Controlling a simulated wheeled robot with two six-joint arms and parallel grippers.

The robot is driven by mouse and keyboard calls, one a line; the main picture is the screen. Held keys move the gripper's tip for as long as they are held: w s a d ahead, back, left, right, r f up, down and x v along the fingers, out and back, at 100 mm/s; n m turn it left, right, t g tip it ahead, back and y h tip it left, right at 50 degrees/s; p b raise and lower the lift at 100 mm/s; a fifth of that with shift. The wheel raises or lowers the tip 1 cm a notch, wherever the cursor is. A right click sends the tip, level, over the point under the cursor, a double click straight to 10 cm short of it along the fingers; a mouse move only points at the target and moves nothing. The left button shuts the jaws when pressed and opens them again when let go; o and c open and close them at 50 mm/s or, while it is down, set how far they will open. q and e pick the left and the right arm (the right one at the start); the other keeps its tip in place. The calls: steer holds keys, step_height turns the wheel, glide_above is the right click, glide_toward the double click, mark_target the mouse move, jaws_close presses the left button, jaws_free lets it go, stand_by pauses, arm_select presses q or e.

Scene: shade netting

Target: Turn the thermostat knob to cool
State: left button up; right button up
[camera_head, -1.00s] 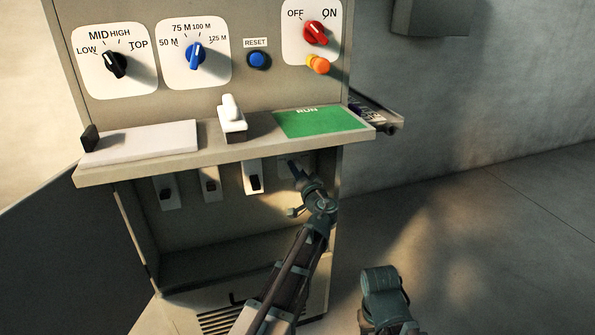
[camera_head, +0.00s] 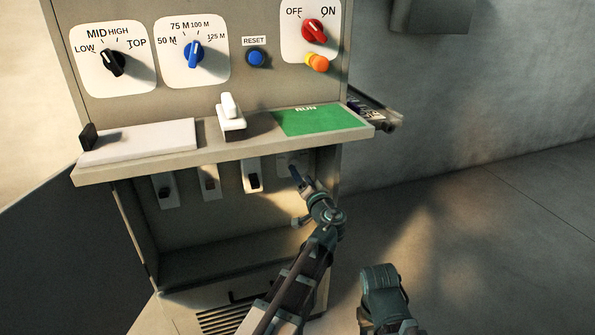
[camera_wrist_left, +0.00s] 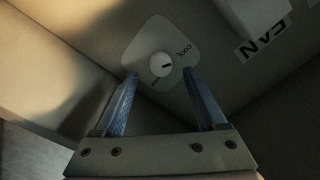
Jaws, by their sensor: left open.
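The thermostat knob (camera_wrist_left: 161,66) is a small round pale dial with a dark mark, on a light plate (camera_wrist_left: 150,40) with rounded corners. The word COOL (camera_wrist_left: 184,49) is printed to its right in the left wrist view; a smaller label at its lower left is unreadable. My left gripper (camera_wrist_left: 160,74) is open, one finger toward each side of the knob, apparently short of it. In the head view the left gripper (camera_head: 297,177) is under the console shelf, in front of the thermostat plate (camera_head: 291,160), where the knob is hidden.
The console shelf (camera_head: 250,143) overhangs the left gripper. Several switches, such as the rocker switch (camera_head: 254,177), are left of it. An upside-down FAN label (camera_wrist_left: 262,42) is near the thermostat. A side tray (camera_head: 375,108) sticks out right. The floor (camera_head: 470,250) at right is clear.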

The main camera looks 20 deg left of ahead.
arm_select(q)
steer(key=v, duration=0.9)
steer(key=s+a+f+n+g+h, duration=0.2)
steer(key=s+a+f+g, duration=0.3)
steer(key=f, duration=0.4)
steer(key=s+a+f+n+g+h, duration=0.1)
steer(key=s+a+f+g+h, duration=0.15)
steer(key=s+f+g, duration=0.45)
steer(key=s+d+f+m+g+h, duration=0.2)
steer(key=s+d+f+m, duration=0.1)
steer(key=s+d, duration=0.5)
steer(key=s+d+f+m+g+h, duration=0.1)
steer(key=s+d+f+m+h, duration=0.15)
steer(key=s+d, duration=0.45)
step_height(320, 180, up, 34)
steer(key=w+d+p, duration=0.1)
steer(key=w+p, duration=0.1)
steer(key=p, duration=3.2)
steer(key=shift+d+n, duration=0.35)
steer(key=shift+d, duration=0.05)
